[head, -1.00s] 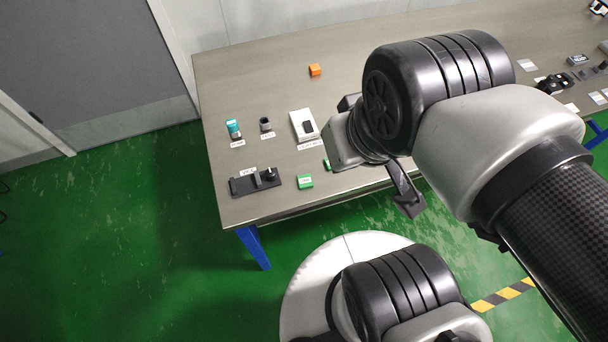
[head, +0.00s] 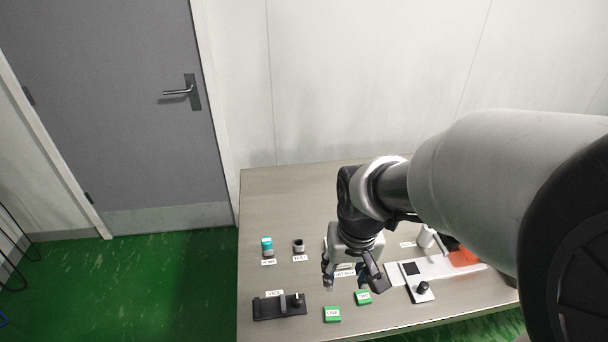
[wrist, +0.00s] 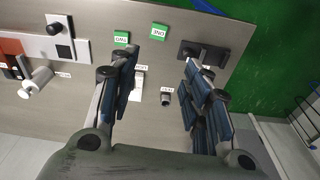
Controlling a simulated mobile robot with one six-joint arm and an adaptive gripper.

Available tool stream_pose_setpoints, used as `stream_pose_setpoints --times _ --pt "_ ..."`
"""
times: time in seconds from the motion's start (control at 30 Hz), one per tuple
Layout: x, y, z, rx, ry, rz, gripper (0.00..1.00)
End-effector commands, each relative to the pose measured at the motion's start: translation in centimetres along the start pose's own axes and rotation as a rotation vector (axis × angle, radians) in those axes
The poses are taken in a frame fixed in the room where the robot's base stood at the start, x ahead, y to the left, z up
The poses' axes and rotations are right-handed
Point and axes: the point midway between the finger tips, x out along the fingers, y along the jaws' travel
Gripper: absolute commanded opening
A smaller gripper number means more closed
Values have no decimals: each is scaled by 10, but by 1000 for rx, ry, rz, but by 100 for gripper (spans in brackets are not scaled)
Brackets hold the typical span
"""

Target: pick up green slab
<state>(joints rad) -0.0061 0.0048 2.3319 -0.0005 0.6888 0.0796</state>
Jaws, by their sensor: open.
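Two green slabs lie flat on the table near its front edge. The left one (head: 332,314) and the right one (head: 363,297) carry white labels. In the wrist view they show at the top, one marked ONE (wrist: 158,30) and one marked TWO (wrist: 121,39), with clear space around each. My gripper (head: 353,282) is above the table behind the slabs, its fingers spread and pointing down. In the wrist view my gripper (wrist: 160,85) is open and empty, and both slabs lie beyond its fingertips.
A black vice fixture (head: 279,306) stands left of the slabs. A teal-topped container (head: 267,246) and a dark cup (head: 298,246) stand behind it. A white plate with a black knob (head: 416,281) lies to the right. The table's front edge is close to the slabs.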

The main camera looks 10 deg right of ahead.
Motion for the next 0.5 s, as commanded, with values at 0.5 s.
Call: stream_pose_setpoints --times 0.5 --pt "106 -2 -12 29 -119 11 58"
